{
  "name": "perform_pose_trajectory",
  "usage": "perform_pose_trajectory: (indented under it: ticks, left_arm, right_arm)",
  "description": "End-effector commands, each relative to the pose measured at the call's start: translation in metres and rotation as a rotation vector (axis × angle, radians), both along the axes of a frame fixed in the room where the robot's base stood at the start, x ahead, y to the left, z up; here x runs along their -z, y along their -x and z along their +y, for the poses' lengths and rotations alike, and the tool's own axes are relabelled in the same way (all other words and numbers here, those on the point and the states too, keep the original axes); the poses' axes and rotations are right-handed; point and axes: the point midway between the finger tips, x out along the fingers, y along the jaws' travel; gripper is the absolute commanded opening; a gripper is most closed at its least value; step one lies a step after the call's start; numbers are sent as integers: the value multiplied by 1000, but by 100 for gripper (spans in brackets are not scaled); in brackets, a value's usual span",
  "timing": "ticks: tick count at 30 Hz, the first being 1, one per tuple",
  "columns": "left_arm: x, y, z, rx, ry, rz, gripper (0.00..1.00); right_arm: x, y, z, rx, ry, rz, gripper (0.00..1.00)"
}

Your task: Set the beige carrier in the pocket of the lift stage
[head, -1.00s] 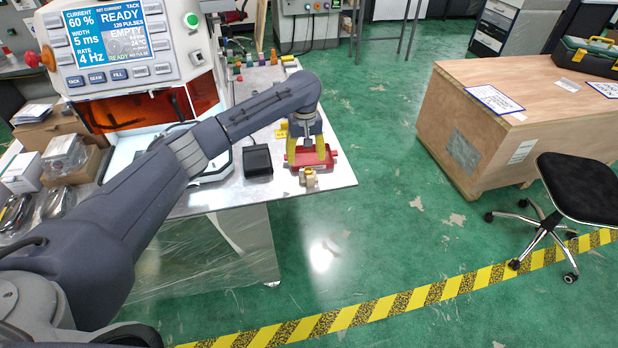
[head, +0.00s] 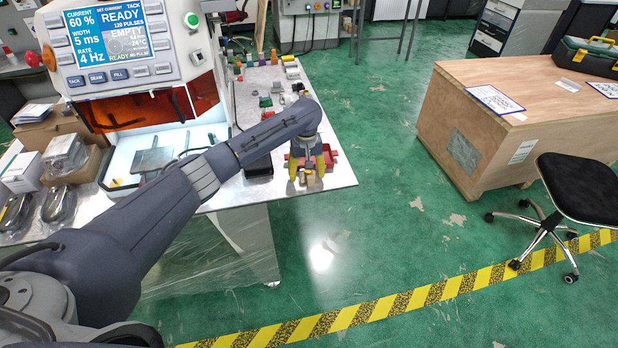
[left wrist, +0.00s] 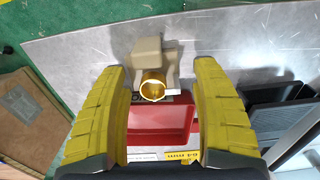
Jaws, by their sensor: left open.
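The beige carrier (left wrist: 149,50) with a gold ring-shaped part stands on the metal table top, just beyond the red tray in the left wrist view. In the head view the carrier (head: 303,185) is largely hidden by my gripper. My left gripper (head: 306,174) is open and points down above the table's right front corner. In the left wrist view its yellow fingers (left wrist: 157,68) stand on either side of the carrier, apart from it. A grey square plate (head: 152,160) in the machine's lit chamber may be the lift stage; its pocket cannot be made out. My right gripper is not in view.
The red tray (head: 331,158) lies right by the gripper, with a yellow label beside it in the wrist view. A black box (head: 258,168) stands left of it, partly behind my arm. Several small coloured parts lie towards the table's back.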

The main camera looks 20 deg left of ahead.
Motion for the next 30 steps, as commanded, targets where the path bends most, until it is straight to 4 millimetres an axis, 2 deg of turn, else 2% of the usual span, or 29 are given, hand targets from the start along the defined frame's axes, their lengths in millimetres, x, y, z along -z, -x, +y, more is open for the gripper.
perform_pose_trajectory:
  ticks: [6, 23, 30]
  left_arm:
    - [0, 0, 0, 0, 0, 0, 64]
    - [0, 0, 0, 0, 0, 0, 0]
    - [-1, 0, 0, 0, 1, 0, 0]
  right_arm:
    - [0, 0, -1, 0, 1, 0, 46]
    - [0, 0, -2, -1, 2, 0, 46]
    - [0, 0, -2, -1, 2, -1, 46]
